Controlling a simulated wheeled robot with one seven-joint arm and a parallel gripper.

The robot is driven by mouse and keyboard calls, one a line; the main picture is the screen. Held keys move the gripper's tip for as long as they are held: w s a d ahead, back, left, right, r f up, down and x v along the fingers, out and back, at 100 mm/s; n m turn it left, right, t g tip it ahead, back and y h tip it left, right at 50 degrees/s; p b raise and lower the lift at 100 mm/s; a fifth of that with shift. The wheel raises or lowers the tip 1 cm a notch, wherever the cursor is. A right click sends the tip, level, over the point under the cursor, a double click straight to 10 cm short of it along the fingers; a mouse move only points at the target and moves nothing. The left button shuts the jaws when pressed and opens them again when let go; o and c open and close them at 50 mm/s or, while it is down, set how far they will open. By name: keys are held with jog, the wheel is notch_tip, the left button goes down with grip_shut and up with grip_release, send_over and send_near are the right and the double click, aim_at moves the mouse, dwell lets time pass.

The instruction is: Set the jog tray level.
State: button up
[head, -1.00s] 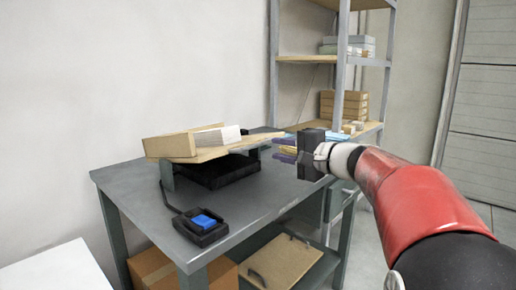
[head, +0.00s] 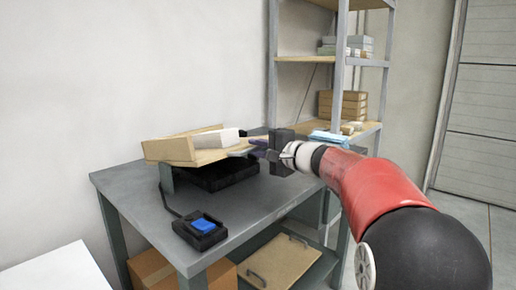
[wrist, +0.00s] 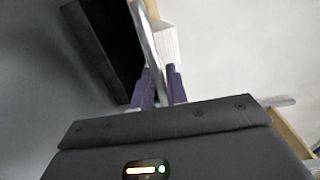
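The jog tray (head: 181,149) is a shallow wooden tray on a black base (head: 222,177) on the grey table. It looks tilted, its two ends at different heights. A white paper stack (head: 217,139) lies in it. My gripper (head: 262,149) is at the tray's right end, its purple fingers close to a grey strip (head: 241,152) there. In the wrist view, the fingertips (wrist: 159,72) stand a narrow gap apart, with the grey strip (wrist: 146,30) running between them. Whether they press on it cannot be told.
A black pedal box with a blue button (head: 203,223) sits at the table's front, with a cable to the base. Shelving (head: 343,80) with boxes stands behind. A cardboard box (head: 160,272) and a board (head: 280,258) are below. The table's front right is clear.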

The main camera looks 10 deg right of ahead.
grip_shut()
jog(key=f+b, duration=0.1)
jog(key=b, duration=0.3)
jog(key=f+t+b, duration=0.1)
jog(key=f+b, duration=0.1)
jog(key=b, duration=0.2)
jog(key=shift+s+d+f+y+b, duration=0.2)
jog(key=shift+f+y+b, duration=0.1)
jog(key=shift+y, duration=0.1)
jog(key=f+b, duration=0.1)
jog(key=b, duration=0.1)
jog(key=shift+s+f+b, duration=0.15)
jog(key=shift+f+b, duration=0.1)
jog(key=shift+b, duration=0.15)
jog(key=shift+o, duration=1.6)
grip_release()
jog(key=shift+d+r, duration=0.1)
jog(key=v, duration=0.7)
jog(key=shift+s+d+b, duration=0.2)
jog(key=shift+s+b, duration=0.15)
jog(key=shift+b, duration=0.05)
